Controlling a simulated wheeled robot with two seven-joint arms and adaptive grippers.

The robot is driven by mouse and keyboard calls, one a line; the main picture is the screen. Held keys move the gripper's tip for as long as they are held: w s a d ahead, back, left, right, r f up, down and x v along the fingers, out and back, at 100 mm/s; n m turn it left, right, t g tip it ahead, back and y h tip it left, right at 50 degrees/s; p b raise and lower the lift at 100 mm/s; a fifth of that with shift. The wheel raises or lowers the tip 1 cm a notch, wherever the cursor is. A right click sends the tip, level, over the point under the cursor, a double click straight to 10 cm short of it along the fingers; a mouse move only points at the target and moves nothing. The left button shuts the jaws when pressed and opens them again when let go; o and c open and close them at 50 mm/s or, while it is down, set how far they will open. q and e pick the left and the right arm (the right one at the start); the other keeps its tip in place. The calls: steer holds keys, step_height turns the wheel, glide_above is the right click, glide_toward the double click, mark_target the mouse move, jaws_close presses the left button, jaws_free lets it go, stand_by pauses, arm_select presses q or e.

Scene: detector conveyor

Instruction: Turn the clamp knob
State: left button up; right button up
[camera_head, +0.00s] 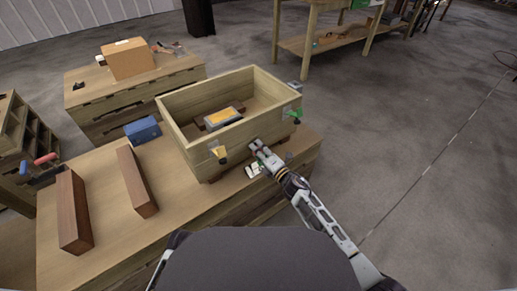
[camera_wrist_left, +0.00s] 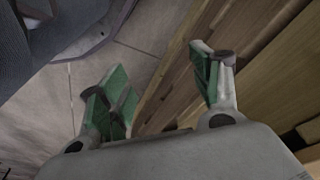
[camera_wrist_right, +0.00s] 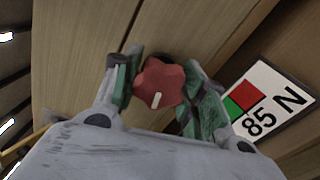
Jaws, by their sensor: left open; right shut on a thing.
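The clamp knob (camera_wrist_right: 158,83) is red and lobed, with a pale mark, and sits in front of a wooden wall in the right wrist view. My right gripper (camera_wrist_right: 161,88) is shut on it, one green-padded finger on each side. In the head view my right gripper (camera_head: 256,147) reaches the front wall of an open wooden box (camera_head: 203,152), and the knob is hidden there. My left gripper (camera_wrist_left: 160,86) is open and empty in the left wrist view, beside a wooden edge. It does not show in the head view.
A white "85 N" card (camera_wrist_right: 264,103) with red and green patches is beside the knob. A grey and yellow block (camera_head: 222,118) lies inside the box. A blue case (camera_head: 143,130) and two brown bars (camera_head: 136,181) are on the bench (camera_head: 105,203), left of the box.

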steer(key=shift+m, duration=0.5)
steer(key=shift+d, duration=0.1)
steer(key=o, duration=1)
steer(key=shift+o, duration=0.2)
steer(key=v, duration=1.2)
stand_by(0.6)
